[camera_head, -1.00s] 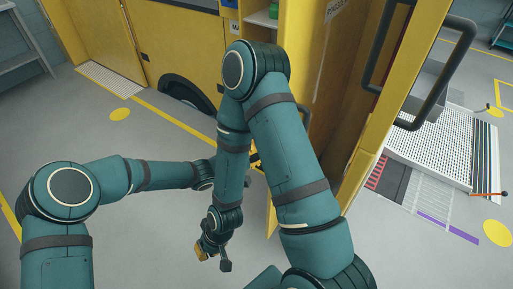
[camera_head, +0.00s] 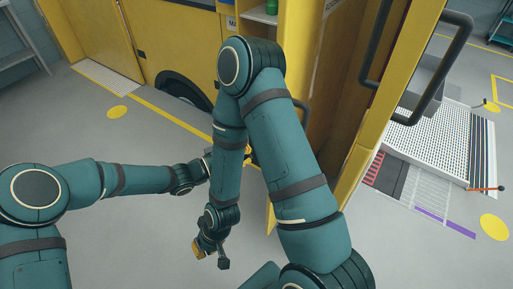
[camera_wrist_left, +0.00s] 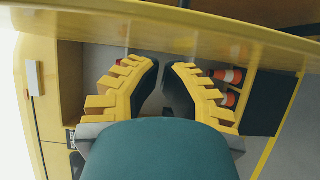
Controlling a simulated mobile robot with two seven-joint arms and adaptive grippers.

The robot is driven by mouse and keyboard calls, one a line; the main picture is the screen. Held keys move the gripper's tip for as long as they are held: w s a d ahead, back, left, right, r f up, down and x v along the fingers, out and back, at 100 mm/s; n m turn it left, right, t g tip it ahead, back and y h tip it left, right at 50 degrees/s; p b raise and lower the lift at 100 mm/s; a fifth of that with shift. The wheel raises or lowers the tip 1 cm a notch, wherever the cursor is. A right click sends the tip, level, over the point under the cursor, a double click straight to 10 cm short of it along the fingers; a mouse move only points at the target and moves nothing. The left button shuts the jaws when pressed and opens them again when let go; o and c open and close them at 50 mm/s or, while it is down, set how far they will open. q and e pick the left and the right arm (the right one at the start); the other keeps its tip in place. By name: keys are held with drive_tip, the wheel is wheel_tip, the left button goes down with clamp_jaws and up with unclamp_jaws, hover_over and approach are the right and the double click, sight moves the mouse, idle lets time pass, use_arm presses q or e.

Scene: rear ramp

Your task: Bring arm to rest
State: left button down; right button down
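My left arm (camera_head: 140,178) comes in from the left, with its forearm nearly level over the floor. My left gripper (camera_head: 248,155) is mostly hidden behind my right forearm in the head view. In the left wrist view its yellow toothed fingers (camera_wrist_left: 160,85) stand apart with nothing between them. My right arm (camera_head: 295,165) rises to a high elbow, and its forearm hangs down. My right gripper (camera_head: 209,254) points down over the floor; its finger gap does not show clearly.
A yellow vehicle (camera_head: 180,50) stands behind the arms. An open yellow door (camera_head: 370,130) with a black handle (camera_head: 450,70) is close to my right arm. A ramp (camera_head: 435,145) lies at the right. Floor at the left is clear.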

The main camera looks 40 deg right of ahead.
use_arm(q)
drive_tip(key=shift+s+v, duration=0.25)
drive_tip(key=shift+v, duration=1)
drive_tip(key=shift+s, duration=0.1)
drive_tip(key=x, duration=0.8)
drive_tip(key=w+a+f+n+t+y, duration=0.1)
drive_tip(key=w+a+f+t+y, duration=0.2)
drive_tip(key=a, duration=0.5)
drive_tip(key=w+a+f+n+t+y, duration=0.1)
drive_tip(key=w+a+f+t, duration=0.25)
drive_tip(key=a, duration=0.35)
drive_tip(key=w+a+f+n+t+y, duration=0.2)
drive_tip(key=w+a+f, duration=0.15)
drive_tip(key=a, duration=0.45)
drive_tip(key=s+a+f+g+y, duration=0.1)
drive_tip(key=s+a+f+y, duration=0.2)
drive_tip(key=s+a, duration=0.5)
drive_tip(key=s+a+f+g+y, duration=0.2)
drive_tip(key=s+a+f+y, duration=0.2)
drive_tip(key=a, duration=1.2)
drive_tip(key=s+f, duration=0.1)
drive_tip(key=s, duration=0.2)
drive_tip(key=shift+s+y, duration=0.3)
drive_tip(key=shift+s, duration=0.05)
